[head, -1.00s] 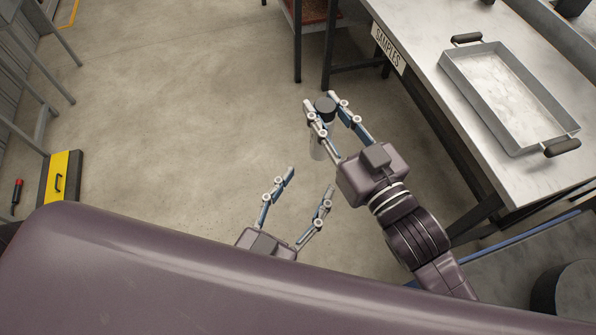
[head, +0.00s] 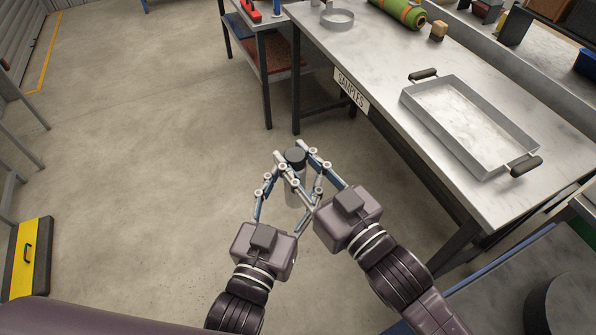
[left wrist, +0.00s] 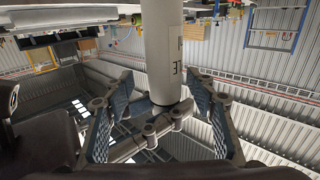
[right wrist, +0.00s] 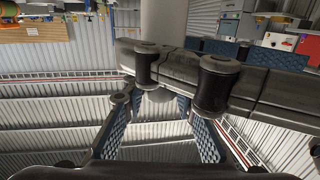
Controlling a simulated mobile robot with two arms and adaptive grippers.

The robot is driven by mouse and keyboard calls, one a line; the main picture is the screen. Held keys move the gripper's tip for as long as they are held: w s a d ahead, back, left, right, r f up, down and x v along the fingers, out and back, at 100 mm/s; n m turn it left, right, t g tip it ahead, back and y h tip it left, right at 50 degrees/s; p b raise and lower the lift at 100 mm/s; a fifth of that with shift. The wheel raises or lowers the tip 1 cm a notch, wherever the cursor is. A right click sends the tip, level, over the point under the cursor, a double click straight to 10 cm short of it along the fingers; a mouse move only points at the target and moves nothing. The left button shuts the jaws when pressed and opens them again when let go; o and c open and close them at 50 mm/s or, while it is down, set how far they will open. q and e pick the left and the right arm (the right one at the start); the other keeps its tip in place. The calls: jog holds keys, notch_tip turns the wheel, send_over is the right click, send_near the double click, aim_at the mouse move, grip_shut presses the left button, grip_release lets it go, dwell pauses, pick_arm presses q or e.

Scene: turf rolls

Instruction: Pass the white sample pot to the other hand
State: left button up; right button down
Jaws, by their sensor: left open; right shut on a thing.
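The white sample pot (head: 292,192) is a pale cylinder with a dark lid (head: 295,155), held upright in the air. My right gripper (head: 291,153) is shut on it near the lid. My left gripper (head: 296,174) is open, its fingers on either side of the pot and crossing the right gripper's fingers. The left wrist view shows the white pot body (left wrist: 163,50) between the open left fingers. In the right wrist view the pot (right wrist: 162,22) is partly hidden by a dark finger linkage crossing in front. Whether the left fingers touch the pot cannot be told.
A shelf cart (head: 268,60) stands behind.

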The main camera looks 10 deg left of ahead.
pick_arm(q)
jog(key=shift+x, duration=1.1)
jog(key=shift+c, duration=0.2)
jog(key=shift+s+d, duration=0.1)
jog(key=c, duration=1.3)
pick_arm(e)
jog(key=c, duration=1.5)
grip_release()
jog(key=shift+o, duration=0.2)
